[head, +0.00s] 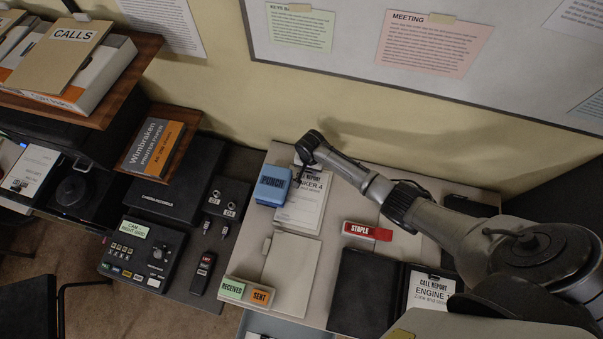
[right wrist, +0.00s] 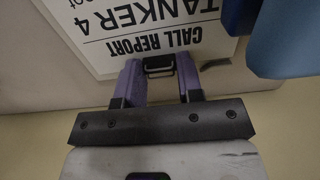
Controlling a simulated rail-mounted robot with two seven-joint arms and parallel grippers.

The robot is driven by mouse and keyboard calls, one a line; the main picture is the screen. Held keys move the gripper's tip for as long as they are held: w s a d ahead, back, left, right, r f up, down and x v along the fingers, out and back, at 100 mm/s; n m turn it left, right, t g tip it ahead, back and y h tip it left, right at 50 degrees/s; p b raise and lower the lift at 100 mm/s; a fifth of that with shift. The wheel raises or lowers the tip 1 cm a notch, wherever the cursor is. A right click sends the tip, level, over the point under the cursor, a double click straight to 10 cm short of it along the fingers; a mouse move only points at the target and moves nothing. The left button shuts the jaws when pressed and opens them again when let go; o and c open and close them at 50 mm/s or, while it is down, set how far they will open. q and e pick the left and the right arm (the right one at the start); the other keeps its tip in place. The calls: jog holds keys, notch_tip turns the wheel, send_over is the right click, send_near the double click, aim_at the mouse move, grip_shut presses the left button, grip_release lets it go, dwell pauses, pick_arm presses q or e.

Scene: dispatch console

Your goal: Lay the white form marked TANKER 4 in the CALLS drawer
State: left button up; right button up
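The white form marked TANKER 4 (head: 303,203) lies flat on the pale counter, in the middle of the head view, partly beside the blue PUNCH (head: 272,186). It also fills the top of the right wrist view (right wrist: 130,28), with a black clip (right wrist: 159,66) at its edge. My right gripper (head: 306,158) is at the form's far edge. In the right wrist view its purple fingers (right wrist: 160,75) close in on both sides of the clip. What looks like an open drawer (head: 285,327) shows at the front edge; no label on it is readable. My left gripper is not in view.
A red STAPLE block (head: 367,231), RECEIVED (head: 233,290) and SENT (head: 261,297) blocks and an ENGINE form (head: 431,291) share the counter. A folder marked CALLS (head: 62,50) lies on the upper left shelf. A black keypad console (head: 143,254) stands left.

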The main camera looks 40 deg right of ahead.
aim_at(322, 174)
jog(key=c, duration=0.4)
jog(key=shift+r+p, duration=0.1)
jog(key=shift+p, duration=0.3)
dwell(0.5)
jog(key=shift+s+d, duration=0.1)
jog(key=shift+s+d+p, duration=0.35)
jog(key=shift+s+p, duration=0.1)
jog(key=shift+p, duration=0.15)
jog(key=shift+s+d+p, duration=0.5)
jog(key=shift+s+p, duration=0.1)
jog(key=shift+s, duration=0.1)
jog(key=shift+s+d+p, duration=0.5)
jog(key=shift+s+p, duration=0.05)
jog(key=shift+s, duration=0.15)
